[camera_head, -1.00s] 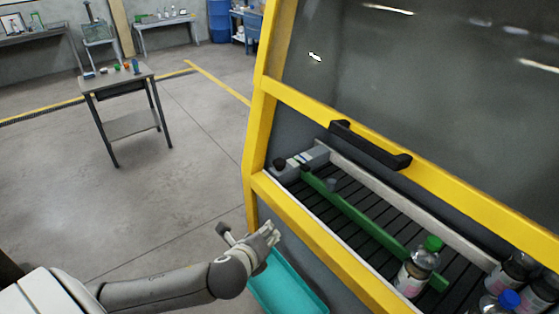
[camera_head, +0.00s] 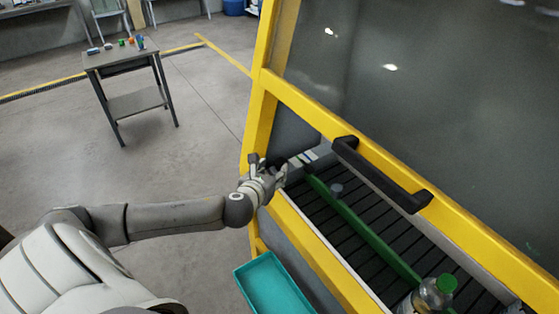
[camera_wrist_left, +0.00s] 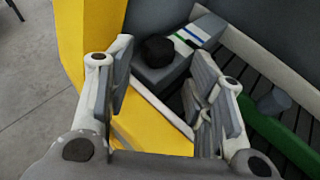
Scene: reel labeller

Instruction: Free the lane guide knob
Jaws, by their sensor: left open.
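A black round knob (camera_wrist_left: 158,50) sits on a grey block with white, green and blue stripes, seen between my fingers in the left wrist view. A green lane guide rail (camera_head: 355,225) runs along the dark slatted bed; a small grey knob (camera_head: 337,189) stands at it and also shows in the left wrist view (camera_wrist_left: 274,101). I cannot tell which knob is the lane guide's. My left gripper (camera_head: 281,172) is open and empty over the yellow frame's edge, short of the black knob. My right gripper is not in view.
The raised yellow-framed cover has a black handle (camera_head: 382,175) close right of my left gripper. A bottle with a green cap (camera_head: 436,290) stands on the bed. A teal tray (camera_head: 272,288) hangs below the frame. Open floor lies to the left.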

